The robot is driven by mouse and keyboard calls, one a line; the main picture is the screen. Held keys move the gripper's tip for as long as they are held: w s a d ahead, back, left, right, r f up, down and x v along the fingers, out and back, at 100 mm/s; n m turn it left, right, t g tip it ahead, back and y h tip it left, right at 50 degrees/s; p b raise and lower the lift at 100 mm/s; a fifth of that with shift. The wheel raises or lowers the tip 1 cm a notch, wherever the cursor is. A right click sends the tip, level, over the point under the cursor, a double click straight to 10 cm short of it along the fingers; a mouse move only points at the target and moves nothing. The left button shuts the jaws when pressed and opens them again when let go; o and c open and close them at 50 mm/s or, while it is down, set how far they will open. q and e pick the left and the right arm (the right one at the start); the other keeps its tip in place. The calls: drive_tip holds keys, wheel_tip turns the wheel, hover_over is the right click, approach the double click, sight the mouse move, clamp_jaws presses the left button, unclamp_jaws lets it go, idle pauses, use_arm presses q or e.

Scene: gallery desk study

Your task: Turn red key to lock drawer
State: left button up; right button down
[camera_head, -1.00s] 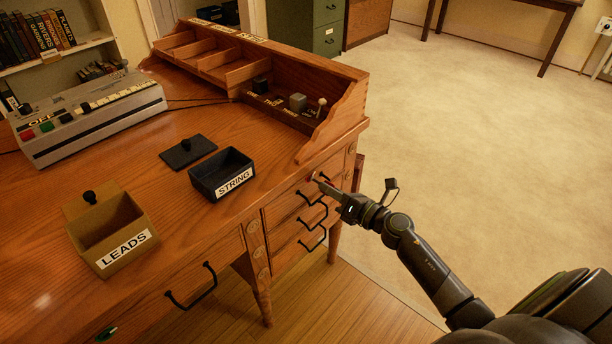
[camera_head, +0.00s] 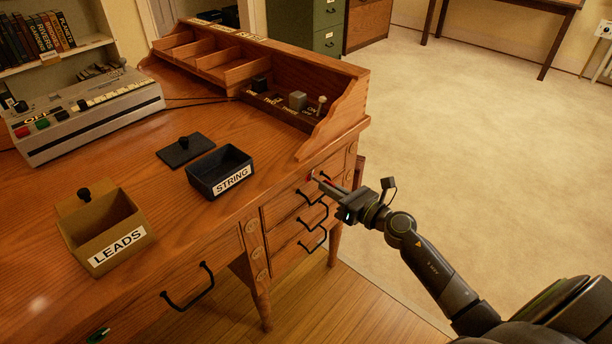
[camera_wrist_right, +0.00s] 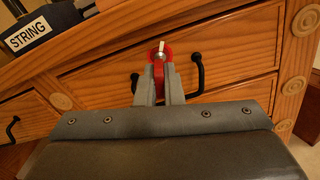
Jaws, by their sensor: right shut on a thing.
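The red key (camera_wrist_right: 158,67) is at the front of the top right desk drawer (camera_wrist_right: 100,92). A small part of the red key (camera_head: 311,177) also shows in the head view, just beyond my fingertips. My right gripper (camera_head: 323,184) reaches the drawer front from the right. In the right wrist view, my right gripper (camera_wrist_right: 159,82) is shut on the red key, one finger on each side. The fingers hide part of the key, and I cannot tell how far it is turned. My left gripper is not in view.
Black handles (camera_head: 313,241) stick out from the drawers close to my right gripper. The LEADS box (camera_head: 120,253) and STRING box (camera_head: 231,181) stand open on the desktop. Clear floor lies to the right.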

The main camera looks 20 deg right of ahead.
idle(0.3)
drive_tip(key=shift+f+n+b, duration=0.1)
drive_tip(key=shift+n+b, duration=0.55)
drive_tip(key=shift+n, duration=0.95)
drive_tip(key=shift+n+b, duration=0.75)
drive_tip(key=shift+n, duration=0.25)
drive_tip(key=c, duration=1)
unclamp_jaws()
